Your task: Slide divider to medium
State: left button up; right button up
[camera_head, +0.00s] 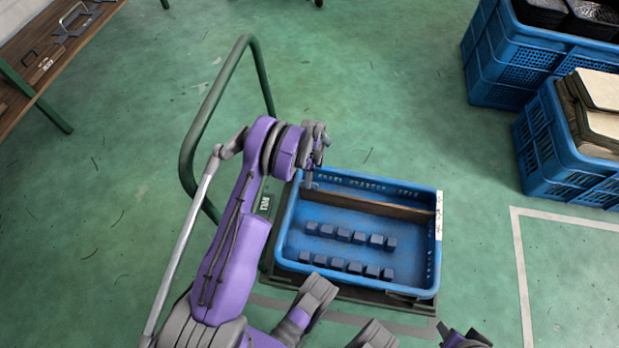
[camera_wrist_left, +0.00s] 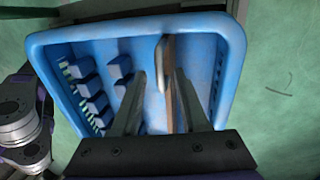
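A blue tray (camera_head: 290,240) sits on a cart, with a brown divider (camera_head: 375,206) standing across it near the back wall. The divider also shows in the left wrist view (camera_wrist_left: 171,85). Two rows of blue cubes (camera_head: 350,236) stand on the larger, front side of the divider. The strip behind it looks empty. My left gripper (camera_head: 310,184) is at the divider's left end. In the left wrist view its fingers (camera_wrist_left: 160,100) are apart, one on each side of the divider, the right one closer. Contact cannot be told.
The cart's green handle (camera_head: 205,110) rises left of the tray, close to my left arm. Blue crates (camera_head: 545,140) stand on the floor at the right. A wooden bench (camera_head: 40,65) is at the top left. Open floor lies behind the tray.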

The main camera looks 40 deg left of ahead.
pick_arm(q)
notch_tip(320, 180, up, 11)
jog(key=w+a+p, duration=0.1)
jog(key=w+p, duration=0.1)
jog(key=shift+f+p, duration=0.2)
jog(key=shift+p, duration=0.2)
dwell(0.5)
